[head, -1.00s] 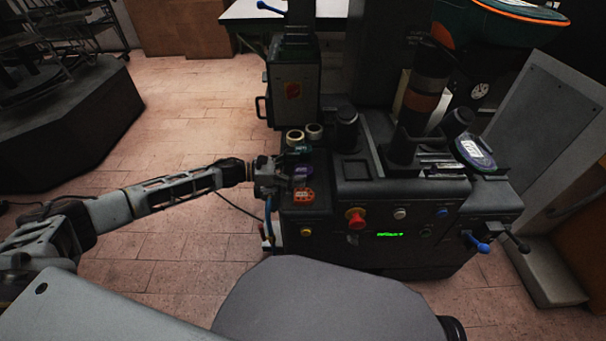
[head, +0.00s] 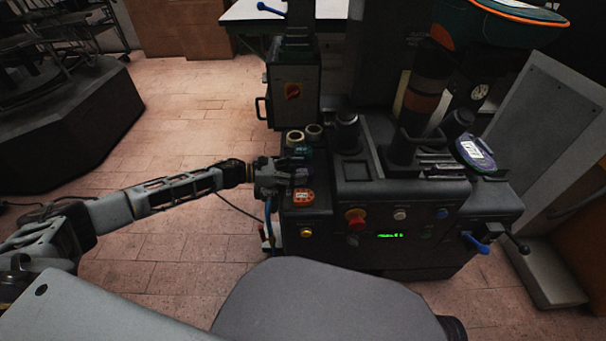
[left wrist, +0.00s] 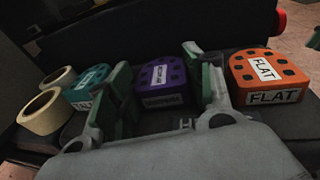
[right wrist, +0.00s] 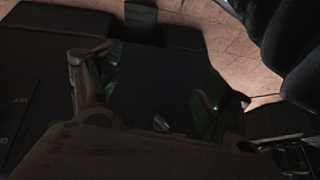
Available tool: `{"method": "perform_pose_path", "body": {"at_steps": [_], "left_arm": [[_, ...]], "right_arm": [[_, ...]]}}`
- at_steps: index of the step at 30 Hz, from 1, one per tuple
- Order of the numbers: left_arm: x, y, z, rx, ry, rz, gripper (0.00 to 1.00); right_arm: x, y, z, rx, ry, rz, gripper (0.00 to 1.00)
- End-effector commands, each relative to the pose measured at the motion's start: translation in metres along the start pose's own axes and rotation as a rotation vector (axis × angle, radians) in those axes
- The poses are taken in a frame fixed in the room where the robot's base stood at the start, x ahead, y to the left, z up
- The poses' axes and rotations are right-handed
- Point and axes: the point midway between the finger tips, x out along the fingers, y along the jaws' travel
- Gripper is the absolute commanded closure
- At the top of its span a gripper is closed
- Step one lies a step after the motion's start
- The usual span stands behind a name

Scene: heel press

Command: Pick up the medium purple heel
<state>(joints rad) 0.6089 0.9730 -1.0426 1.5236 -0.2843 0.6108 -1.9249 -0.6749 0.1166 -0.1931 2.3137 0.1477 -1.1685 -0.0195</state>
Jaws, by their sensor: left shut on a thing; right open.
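The purple heel (left wrist: 160,80), with white labels and dark round holes on top, sits between the two fingers of my left gripper (left wrist: 160,92) in the left wrist view. My left gripper is shut on it, a finger on each side. The heel appears to be still at the level of its neighbours on the machine's left shelf. In the head view my left gripper (head: 292,174) largely hides the heel. My right gripper (right wrist: 155,95) is open in the right wrist view, with a dark surface behind its fingers; it does not show in the head view.
An orange heel labelled FLAT (left wrist: 265,75) lies close on the right; a teal heel (left wrist: 88,85) lies on the left. Two cream rolls (left wrist: 45,110) are beyond the teal heel. The black machine (head: 400,200) has a red knob (head: 355,217) and blue-tipped lever.

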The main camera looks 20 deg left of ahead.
Motion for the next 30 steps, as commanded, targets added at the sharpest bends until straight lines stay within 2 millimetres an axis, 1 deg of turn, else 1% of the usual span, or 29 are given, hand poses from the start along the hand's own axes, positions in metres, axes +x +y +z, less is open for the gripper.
{"method": "perform_pose_path", "body": {"at_steps": [11,12,17,20,23,30], "left_arm": [[0.0,0.0,0.001,0.0,0.0,0.0,0.74],[0.0,0.0,0.002,0.0,0.0,0.0,0.78],[-0.002,0.0,0.011,0.0,-0.001,0.0,0.79],[-0.003,0.0,0.021,0.001,0.0,0.0,0.79],[-0.005,0.0,0.034,0.001,-0.001,0.0,0.79],[-0.011,0.0,0.07,0.002,-0.001,-0.001,0.79]], "right_arm": [[0.0,0.0,0.0,0.0,0.0,0.0,0.22],[-0.001,0.0,0.0,-0.001,-0.001,0.001,0.22],[-0.005,0.0,0.0,-0.003,-0.012,0.005,0.22],[-0.011,0.001,0.0,-0.006,-0.029,0.012,0.22],[-0.026,0.001,-0.012,-0.017,-0.032,0.023,0.22],[-0.051,0.003,-0.016,-0.027,-0.08,0.049,0.22]]}}
